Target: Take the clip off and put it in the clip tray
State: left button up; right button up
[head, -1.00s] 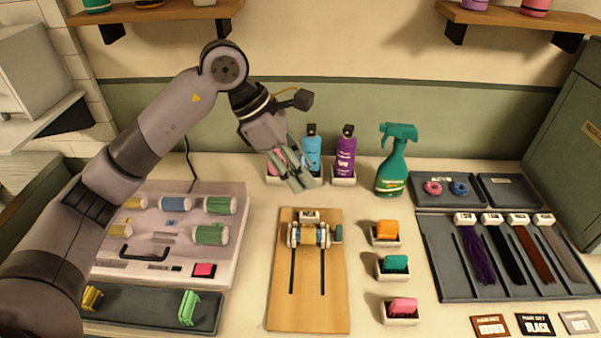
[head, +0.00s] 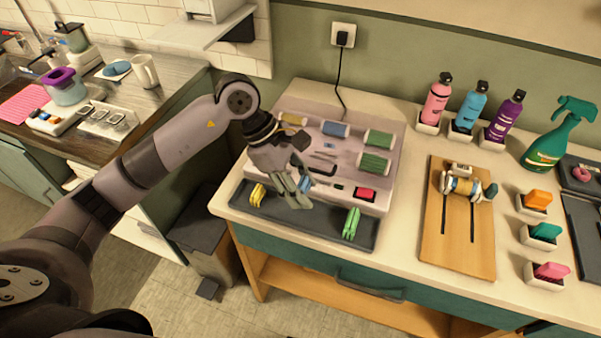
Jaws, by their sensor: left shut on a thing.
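My left gripper (head: 300,196) is over the dark clip tray (head: 320,226) at the front of the workbench, fingers pointing down. It is shut on a small blue clip (head: 306,183), mostly hidden by the fingers. I cannot tell whether the clip touches the tray. Yellow clips (head: 257,195) stand in the tray's left part, and green clips (head: 351,222) stand in its right part. A wooden board (head: 456,240) to the right carries a roller (head: 463,187) in a small holder. My right gripper is not in view.
Behind the clip tray is a pale case (head: 397,150) with several rollers and a red button (head: 365,194). Bottles (head: 470,107) and a green spray bottle (head: 555,140) stand at the back right. Brush cups (head: 540,235) line the board's right side. Bare bench lies between case and board.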

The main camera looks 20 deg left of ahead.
aim_at(311, 217)
pick_arm(q)
jog(key=shift+d+f+b, duration=0.25)
jog(key=shift+f+b, duration=0.15)
jog(key=shift+f, duration=0.5)
notch_tip(311, 217, down, 4)
jog(key=shift+a+r+b, duration=0.15)
jog(key=shift+r+b, duration=0.1)
jog(key=shift+b, duration=0.75)
jog(key=shift+w+f+b, duration=0.1)
jog(key=shift+f+b, duration=0.45)
jog(key=shift+f, duration=0.1)
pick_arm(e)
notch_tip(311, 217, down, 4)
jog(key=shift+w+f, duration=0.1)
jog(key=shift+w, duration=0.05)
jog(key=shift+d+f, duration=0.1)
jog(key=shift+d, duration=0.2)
pick_arm(q)
jog(key=shift+b, duration=0.45)
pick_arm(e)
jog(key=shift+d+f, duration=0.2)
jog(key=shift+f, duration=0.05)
pick_arm(q)
jog(key=shift+f+b, duration=0.15)
jog(key=shift+b, duration=0.3)
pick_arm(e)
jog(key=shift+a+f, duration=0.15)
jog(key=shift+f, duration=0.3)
